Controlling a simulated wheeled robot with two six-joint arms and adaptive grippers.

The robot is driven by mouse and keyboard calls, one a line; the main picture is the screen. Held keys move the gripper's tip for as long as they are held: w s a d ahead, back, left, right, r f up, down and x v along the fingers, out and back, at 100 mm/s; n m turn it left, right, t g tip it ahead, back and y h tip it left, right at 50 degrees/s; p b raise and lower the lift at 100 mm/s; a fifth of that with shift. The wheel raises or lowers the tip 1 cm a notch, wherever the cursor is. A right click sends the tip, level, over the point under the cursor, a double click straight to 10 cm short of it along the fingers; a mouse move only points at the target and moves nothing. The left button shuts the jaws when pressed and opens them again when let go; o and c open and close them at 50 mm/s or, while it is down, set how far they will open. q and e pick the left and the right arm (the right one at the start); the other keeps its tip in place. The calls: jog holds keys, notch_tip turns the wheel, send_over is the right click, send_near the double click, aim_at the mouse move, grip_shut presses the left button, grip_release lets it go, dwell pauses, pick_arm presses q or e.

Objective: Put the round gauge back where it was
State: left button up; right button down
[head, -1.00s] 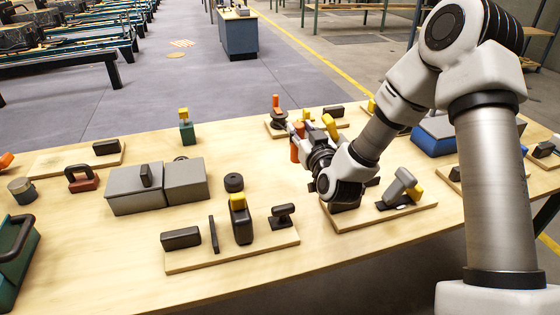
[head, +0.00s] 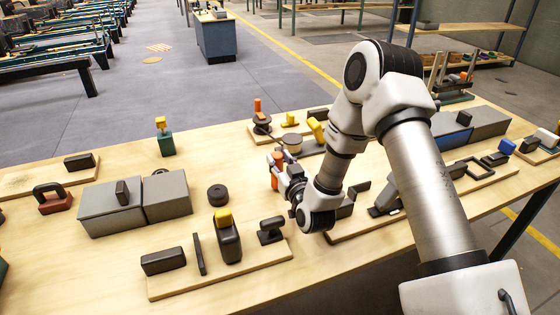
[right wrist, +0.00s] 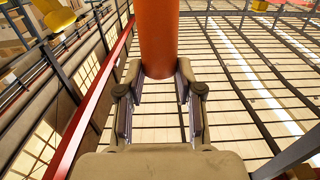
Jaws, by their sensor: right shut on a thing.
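My right gripper (head: 283,176) is shut on an orange upright cylinder (head: 277,160), above the middle of the table. In the right wrist view the orange cylinder (right wrist: 158,38) stands between the two fingers (right wrist: 158,98). What lies below the cylinder is hidden by the gripper, so I cannot tell whether it is the grip of the round gauge or whether it touches the table. A similar orange post on a dark round base (head: 262,125) stands on the back board. My left gripper is not in view.
A black ring-like disc (head: 218,195) lies left of my gripper. The front board (head: 190,283) carries several dark parts and a yellow-topped one. Grey boxes (head: 112,207) stand at left. A round beige-topped piece (head: 292,142) is just behind my gripper. Bare wood lies around the disc.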

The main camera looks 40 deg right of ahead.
jog(key=shift+f+b, duration=0.5)
jog(key=shift+f, duration=0.2)
jog(key=c, duration=0.7)
grip_release()
jog(key=shift+c, duration=0.2)
jog(key=shift+r, duration=0.3)
jog(key=shift+w+r+p, duration=0.1)
jog(key=shift+r+p, duration=0.55)
jog(key=shift+p, duration=0.2)
jog(key=v, duration=1.2)
jog(key=shift+f, duration=0.2)
